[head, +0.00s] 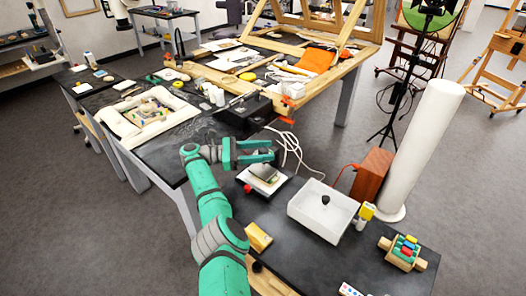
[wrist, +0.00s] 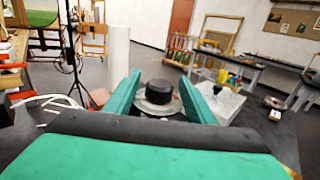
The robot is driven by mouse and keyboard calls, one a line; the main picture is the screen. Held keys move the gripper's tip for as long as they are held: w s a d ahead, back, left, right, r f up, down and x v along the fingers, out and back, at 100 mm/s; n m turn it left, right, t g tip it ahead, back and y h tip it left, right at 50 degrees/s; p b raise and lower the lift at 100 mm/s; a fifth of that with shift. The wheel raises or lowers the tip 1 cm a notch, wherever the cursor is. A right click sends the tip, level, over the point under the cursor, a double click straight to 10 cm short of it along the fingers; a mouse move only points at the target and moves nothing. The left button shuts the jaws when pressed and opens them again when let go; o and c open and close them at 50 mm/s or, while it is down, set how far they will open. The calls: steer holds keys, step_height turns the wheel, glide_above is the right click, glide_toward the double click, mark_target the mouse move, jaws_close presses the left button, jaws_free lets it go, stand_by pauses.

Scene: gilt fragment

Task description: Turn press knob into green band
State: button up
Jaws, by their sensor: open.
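My gripper (head: 273,151) is open over the left end of the near dark table, its two green fingers pointing right. In the wrist view, a round black knob on a grey round base (wrist: 157,95) shows between the fingers of my gripper (wrist: 164,80), with a gap on each side. I cannot tell its distance from the fingers. A small dark thing (head: 326,199) shows at the white box; I cannot tell whether it is the same knob. No green band or pointer mark can be made out in either view.
A white open box (head: 318,221) stands on the near table (head: 300,262). A black device with a white top (head: 262,181) lies below my gripper. A reddish-brown box (head: 372,173) and a tall white column (head: 428,135) stand beyond. White cables run behind my gripper.

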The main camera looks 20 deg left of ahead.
mark_target(264, 151)
step_height(264, 151, up, 2)
steer(key=shift+d+r, duration=0.1)
steer(key=shift+r, duration=0.1)
steer(key=shift+s+r, duration=0.45)
steer(key=shift+r, duration=0.05)
steer(key=s+d+r, duration=0.4)
steer(key=s+r, duration=0.5)
steer(key=s, duration=0.3)
steer(key=shift+s, duration=0.3)
